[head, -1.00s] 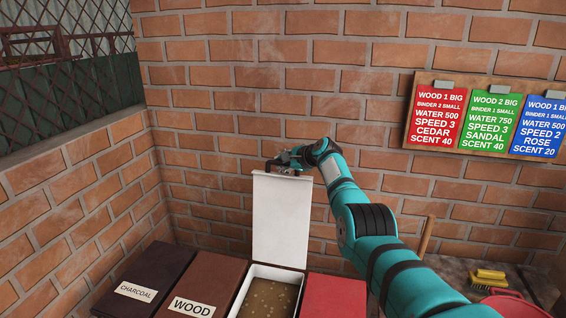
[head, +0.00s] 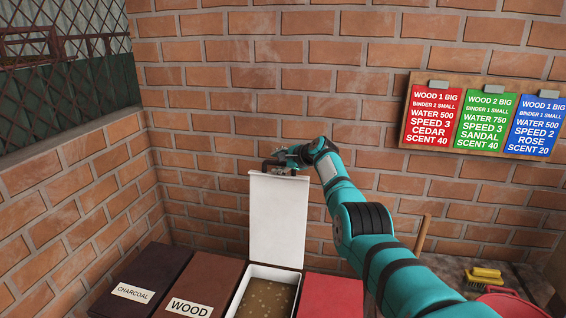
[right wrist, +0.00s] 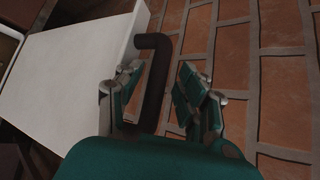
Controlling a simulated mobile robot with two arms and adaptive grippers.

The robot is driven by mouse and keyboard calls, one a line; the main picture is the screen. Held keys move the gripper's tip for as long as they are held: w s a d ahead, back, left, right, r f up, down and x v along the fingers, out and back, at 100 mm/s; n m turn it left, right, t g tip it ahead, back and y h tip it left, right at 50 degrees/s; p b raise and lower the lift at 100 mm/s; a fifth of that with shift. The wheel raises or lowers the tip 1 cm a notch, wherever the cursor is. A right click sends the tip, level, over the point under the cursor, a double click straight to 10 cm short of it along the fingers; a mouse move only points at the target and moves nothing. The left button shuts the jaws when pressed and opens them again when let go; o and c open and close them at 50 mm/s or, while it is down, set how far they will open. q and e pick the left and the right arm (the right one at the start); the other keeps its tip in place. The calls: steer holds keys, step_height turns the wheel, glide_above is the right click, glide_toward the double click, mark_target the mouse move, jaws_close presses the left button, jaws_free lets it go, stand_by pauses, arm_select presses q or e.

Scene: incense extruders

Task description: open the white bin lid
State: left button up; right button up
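The white bin lid (head: 278,220) stands upright, swung up at the back of the white bin (head: 240,287), whose top is open on a brown, speckled filling. It also shows at the left of the right wrist view (right wrist: 70,75). Its dark handle (right wrist: 155,75) is at the lid's edge, between the fingers of my right gripper (right wrist: 160,88). The fingers are apart, with a visible gap to the handle on the right side. In the head view, my right gripper (head: 284,161) is at the top edge of the lid. My left gripper is not in view.
A dark charcoal bin (head: 150,270) and a brown wood bin (head: 205,280) stand left, both shut. A red lid (head: 332,295) is right of the white bin. A brick wall (head: 370,100) rises behind. A yellow brush (head: 485,274) lies at right.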

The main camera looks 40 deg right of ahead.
steer(key=shift+s, duration=0.1)
steer(key=shift+s+d+r, duration=0.15)
steer(key=shift+s+r, duration=0.05)
steer(key=shift+s, duration=0.25)
steer(key=v, duration=1)
steer(key=shift+s+r, duration=0.3)
steer(key=shift+s, duration=0.05)
